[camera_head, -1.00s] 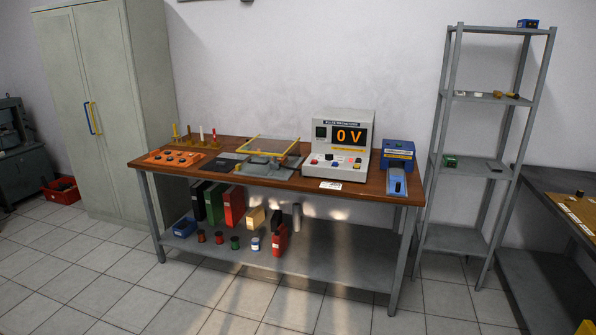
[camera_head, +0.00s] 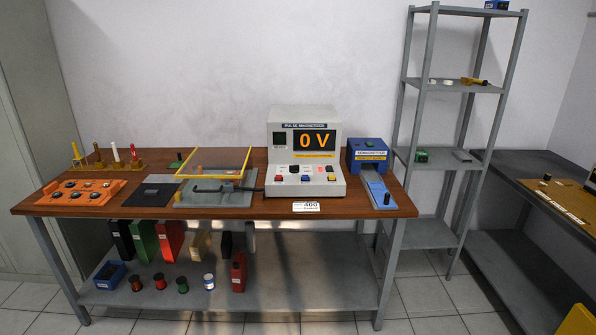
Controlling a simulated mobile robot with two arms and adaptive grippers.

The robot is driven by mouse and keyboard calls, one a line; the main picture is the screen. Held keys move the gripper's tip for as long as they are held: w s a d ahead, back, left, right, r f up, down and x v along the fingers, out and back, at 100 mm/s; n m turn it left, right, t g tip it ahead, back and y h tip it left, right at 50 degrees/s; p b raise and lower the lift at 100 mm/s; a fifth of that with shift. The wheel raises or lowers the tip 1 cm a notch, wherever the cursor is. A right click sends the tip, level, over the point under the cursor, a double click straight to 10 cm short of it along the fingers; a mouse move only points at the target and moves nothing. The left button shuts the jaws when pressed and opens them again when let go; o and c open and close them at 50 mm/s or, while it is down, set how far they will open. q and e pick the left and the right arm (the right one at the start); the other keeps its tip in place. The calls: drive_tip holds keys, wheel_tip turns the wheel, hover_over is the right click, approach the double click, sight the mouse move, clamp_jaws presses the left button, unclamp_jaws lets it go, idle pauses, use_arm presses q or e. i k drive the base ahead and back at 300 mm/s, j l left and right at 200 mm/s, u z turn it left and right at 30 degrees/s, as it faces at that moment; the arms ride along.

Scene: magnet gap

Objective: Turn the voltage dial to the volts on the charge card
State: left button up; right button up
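The pulse magnetizer (camera_head: 304,155) is a light grey box on the wooden bench, and its orange display (camera_head: 314,140) reads 0 V. Its sloping front panel carries several small coloured controls. A dark knob (camera_head: 294,169) at the panel's upper left looks like the voltage dial; its pointer is too small to read. A white card (camera_head: 306,206) at the bench's front edge, below the magnetizer, shows 400 in large print; its smaller print is unreadable. Neither of my grippers is in view.
A blue device (camera_head: 367,155) with a sloping chute stands right of the magnetizer. A grey plate with a yellow frame (camera_head: 248,163) and an orange tray (camera_head: 75,195) lie to its left. A grey shelf rack (camera_head: 410,90) stands at right. The floor before the bench shows little clutter.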

sight(293, 169)
drive_tip(key=i+l, duration=0.35)
drive_tip(key=i+z, duration=0.1)
drive_tip(key=z, duration=0.2)
drive_tip(key=i+j+z, duration=0.15)
drive_tip(key=z, duration=0.2)
drive_tip(key=j+z, duration=0.35)
drive_tip(key=i+j+z, duration=0.1)
drive_tip(key=j+z, duration=0.25)
